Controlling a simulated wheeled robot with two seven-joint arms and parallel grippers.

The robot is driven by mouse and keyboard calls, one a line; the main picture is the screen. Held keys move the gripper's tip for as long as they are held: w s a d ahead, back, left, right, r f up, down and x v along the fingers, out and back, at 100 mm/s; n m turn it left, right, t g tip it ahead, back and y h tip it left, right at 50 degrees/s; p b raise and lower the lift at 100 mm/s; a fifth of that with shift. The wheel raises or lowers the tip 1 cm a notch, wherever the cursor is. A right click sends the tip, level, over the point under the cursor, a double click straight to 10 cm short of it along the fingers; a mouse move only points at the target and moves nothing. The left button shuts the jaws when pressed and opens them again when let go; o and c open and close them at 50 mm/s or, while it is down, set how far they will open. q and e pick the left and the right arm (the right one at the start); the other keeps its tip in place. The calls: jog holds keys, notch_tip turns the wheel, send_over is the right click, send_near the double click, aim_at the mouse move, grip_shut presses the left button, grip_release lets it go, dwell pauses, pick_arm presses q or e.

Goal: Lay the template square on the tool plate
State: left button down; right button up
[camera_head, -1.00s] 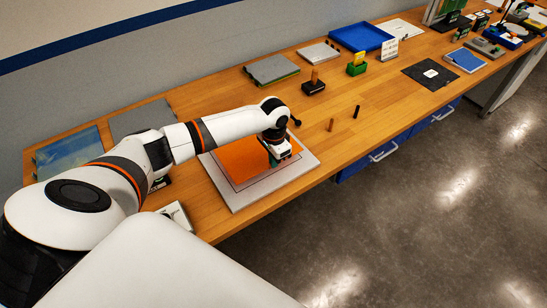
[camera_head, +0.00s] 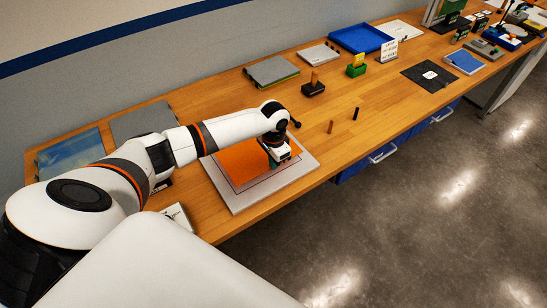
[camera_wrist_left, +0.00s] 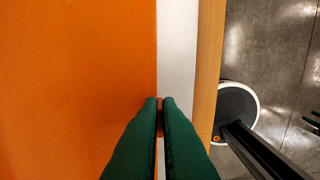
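The orange template (camera_head: 240,163) lies flat over the pale grey tool plate (camera_head: 245,203) near the table's front edge. A dark outline shows on the plate along the template's near and right sides, with a bare plate margin beyond. My left gripper (camera_head: 277,163) points down at the template's right part. In the left wrist view, its green fingers (camera_wrist_left: 160,103) are almost together at the edge of the orange template (camera_wrist_left: 75,80), with a thin orange-brown strip between them. The white plate margin (camera_wrist_left: 177,60) runs beside that edge. My arm hides part of the template's far side. My right gripper is not in view.
Two short pegs, one brown (camera_head: 331,127) and one black (camera_head: 356,113), stand right of the plate. A black block with a brown handle (camera_head: 313,87) and a grey slab (camera_head: 271,70) stand behind. A small white box (camera_head: 178,216) is near the plate's left. The wooden table between is clear.

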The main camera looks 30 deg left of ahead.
aim_at(273, 178)
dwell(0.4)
pick_arm(q)
jog(key=shift+f, duration=0.15)
jog(key=shift+f+b, duration=1.25)
jog(key=shift+f, duration=1.05)
jog(key=c, duration=1.5)
grip_release()
jog(key=shift+c, duration=0.2)
